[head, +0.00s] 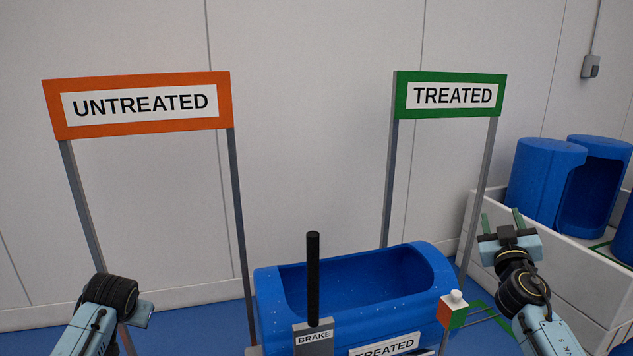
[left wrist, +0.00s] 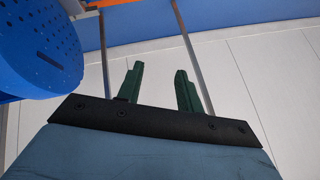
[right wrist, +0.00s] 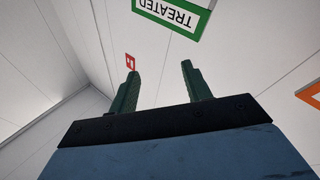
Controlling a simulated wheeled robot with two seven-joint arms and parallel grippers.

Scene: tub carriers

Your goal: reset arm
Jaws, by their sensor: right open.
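My right gripper (head: 502,222) is raised at the right of the head view, its green fingers apart and empty. The fingers also show apart in the right wrist view (right wrist: 160,88), with only wall and signs beyond them. My left arm comes in at the lower left of the head view; its fingers cannot be made out there. In the left wrist view, the left gripper's green fingers (left wrist: 160,85) are spread with nothing between them. A blue tub (head: 350,285) lies on its side with its opening up, between the two arms and touched by neither.
A black brake lever (head: 313,280) stands before the tub. A red, white and green block (head: 453,310) is near my right arm. Orange UNTREATED (head: 140,104) and green TREATED (head: 450,94) signs stand on posts behind. A white bin (head: 560,265) with blue tubs (head: 545,185) is at right.

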